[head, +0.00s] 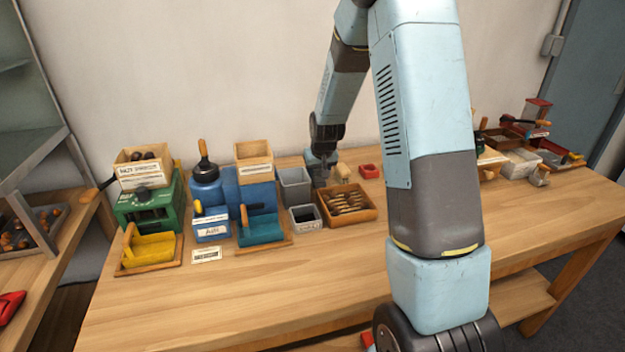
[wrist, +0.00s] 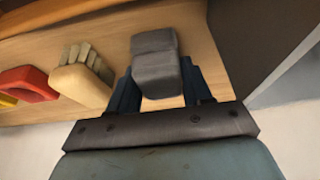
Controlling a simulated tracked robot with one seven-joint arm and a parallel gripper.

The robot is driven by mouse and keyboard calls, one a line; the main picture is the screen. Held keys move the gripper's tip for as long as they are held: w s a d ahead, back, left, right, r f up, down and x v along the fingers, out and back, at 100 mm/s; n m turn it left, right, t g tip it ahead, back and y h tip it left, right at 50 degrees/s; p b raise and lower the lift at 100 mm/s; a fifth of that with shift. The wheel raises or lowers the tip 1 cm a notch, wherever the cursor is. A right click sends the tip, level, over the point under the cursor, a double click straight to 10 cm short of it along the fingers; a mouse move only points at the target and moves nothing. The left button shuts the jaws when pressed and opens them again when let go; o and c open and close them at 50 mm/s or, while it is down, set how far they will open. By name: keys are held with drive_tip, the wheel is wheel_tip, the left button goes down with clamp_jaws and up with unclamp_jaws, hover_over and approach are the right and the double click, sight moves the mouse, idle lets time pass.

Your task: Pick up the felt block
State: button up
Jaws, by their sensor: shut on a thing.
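The felt block (wrist: 157,66) is a small grey block in the wrist view. It sits between the two fingers of my gripper (wrist: 160,88), which is shut on it. Wooden surface shows around the block; I cannot tell whether the block touches it. In the head view my gripper (head: 321,178) is at the back of the table near the wall, behind the tray of brown pieces. The block cannot be made out there.
A wooden brush (wrist: 82,82) and a red dish (wrist: 28,85) lie beside the block. A wooden tray (head: 329,223) of brown pieces and a grey bin (head: 295,186) stand close by. The table's front (head: 250,300) is clear.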

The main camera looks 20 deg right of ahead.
sight(317, 170)
drive_tip(key=shift+c, duration=0.6)
drive_tip(key=shift+r, duration=0.1)
drive_tip(key=shift+r, duration=0.2)
wheel_tip(317, 170, up, 2)
drive_tip(key=shift+r, duration=0.25)
drive_tip(key=s+r, duration=1)
drive_tip(key=s, duration=0.4)
drive_tip(key=shift+a, duration=0.15)
